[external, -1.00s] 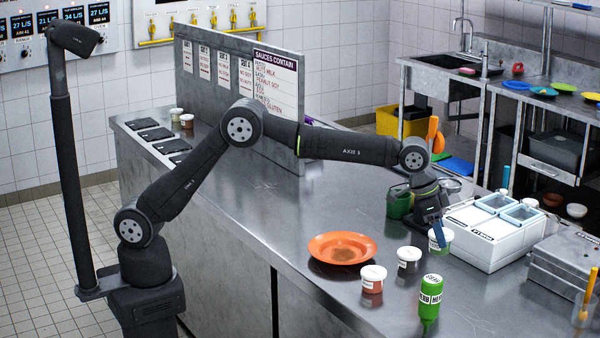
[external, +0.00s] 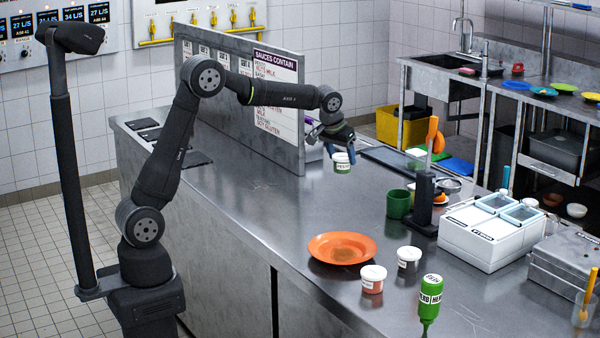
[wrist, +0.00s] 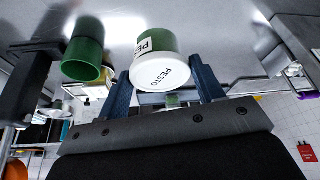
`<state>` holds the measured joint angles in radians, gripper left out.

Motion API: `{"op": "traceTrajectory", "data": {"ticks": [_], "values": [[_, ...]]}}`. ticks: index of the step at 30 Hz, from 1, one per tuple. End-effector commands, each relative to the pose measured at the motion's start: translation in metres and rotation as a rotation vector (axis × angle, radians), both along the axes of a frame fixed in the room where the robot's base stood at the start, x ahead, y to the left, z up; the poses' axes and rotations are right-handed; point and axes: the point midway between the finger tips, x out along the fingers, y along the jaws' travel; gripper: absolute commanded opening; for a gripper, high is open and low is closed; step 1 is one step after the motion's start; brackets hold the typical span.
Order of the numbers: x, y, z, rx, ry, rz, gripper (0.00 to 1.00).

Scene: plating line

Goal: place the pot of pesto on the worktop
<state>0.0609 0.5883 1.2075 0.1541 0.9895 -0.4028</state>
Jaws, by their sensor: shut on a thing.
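The pot of pesto (external: 342,163) is a small clear tub of green sauce with a white lid and a label. My gripper (external: 340,150) is shut on it and holds it above the worktop (external: 285,215), near the right end of the upright sign panel. Clear steel shows beneath the pot in the external view.
An orange plate (external: 342,248), two other lidded pots (external: 373,279) (external: 409,258) and a green bottle (external: 430,298) are at the front. A green cup (external: 398,204), a dark stand (external: 424,205) and a white container unit (external: 490,231) are to the right. The sign panel (external: 240,95) stands behind.

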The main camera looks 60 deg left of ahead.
Motion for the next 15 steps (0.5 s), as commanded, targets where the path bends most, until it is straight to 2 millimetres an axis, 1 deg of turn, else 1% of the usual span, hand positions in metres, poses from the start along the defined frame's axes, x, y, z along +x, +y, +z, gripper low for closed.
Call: {"op": "traceTrajectory", "data": {"ticks": [1,2,3,5,6,9,12,15], "values": [[-0.008,0.03,0.001,0.0,-0.001,0.057,0.37],[-0.013,0.046,0.001,0.001,-0.001,0.09,0.37],[-0.021,0.067,0.001,0.001,-0.003,0.133,0.37],[-0.033,0.096,0.001,0.002,-0.004,0.196,0.37],[-0.042,0.115,0.0,0.001,-0.005,0.239,0.37],[-0.064,0.157,0.0,0.002,-0.007,0.335,0.37],[-0.084,0.188,-0.002,0.002,-0.009,0.411,0.37],[-0.099,0.209,-0.002,0.002,-0.01,0.465,0.37]]}}
